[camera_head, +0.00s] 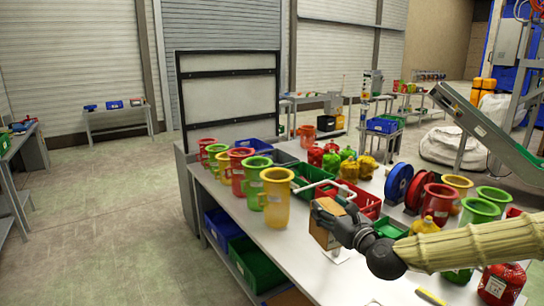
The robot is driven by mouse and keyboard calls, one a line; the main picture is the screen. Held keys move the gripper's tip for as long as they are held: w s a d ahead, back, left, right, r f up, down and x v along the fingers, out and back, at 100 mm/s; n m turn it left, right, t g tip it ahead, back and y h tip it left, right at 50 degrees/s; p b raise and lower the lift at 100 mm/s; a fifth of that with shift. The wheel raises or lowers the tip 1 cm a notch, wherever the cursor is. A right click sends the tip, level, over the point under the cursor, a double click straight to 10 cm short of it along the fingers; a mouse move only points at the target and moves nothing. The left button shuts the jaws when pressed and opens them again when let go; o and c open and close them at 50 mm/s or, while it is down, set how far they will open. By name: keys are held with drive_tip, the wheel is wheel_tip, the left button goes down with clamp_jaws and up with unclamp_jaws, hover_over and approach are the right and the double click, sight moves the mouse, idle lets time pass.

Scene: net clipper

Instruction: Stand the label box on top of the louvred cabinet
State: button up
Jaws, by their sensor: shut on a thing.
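The label box (324,230) is a small brown carton. It is upright, just above or on the white worktable near its front edge; I cannot tell whether it touches the table. My gripper (338,220) reaches in from the right and is shut on the box; its dark fingers hide part of the box's right side. I cannot pick out a cabinet with visible louvres in this view.
The worktable (285,245) holds several red, green and yellow jugs, blue and red reels (398,182), and a red crate (366,202) behind the box. Blue and green crates (257,265) sit on its lower shelf. Floor to the left (110,220) is clear.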

drive_tip(key=s+f+m+h+b, duration=0.1)
drive_tip(key=s+f+b, duration=0.3)
drive_tip(key=f, duration=1.1)
drive_tip(key=s+d+f+m+t+h+b, duration=0.1)
drive_tip(key=s+f+h+b, duration=0.2)
drive_tip(key=s+f, duration=0.5)
drive_tip(key=s+d+f+m+h+b, duration=0.1)
drive_tip(key=s+f+b, duration=0.3)
drive_tip(key=f, duration=1.8)
drive_tip(key=shift+s+f+m+h+b, duration=0.15)
drive_tip(key=shift+s+m+h+b, duration=0.2)
drive_tip(key=shift+s+m+h, duration=0.45)
drive_tip(key=shift+s+a, duration=0.2)
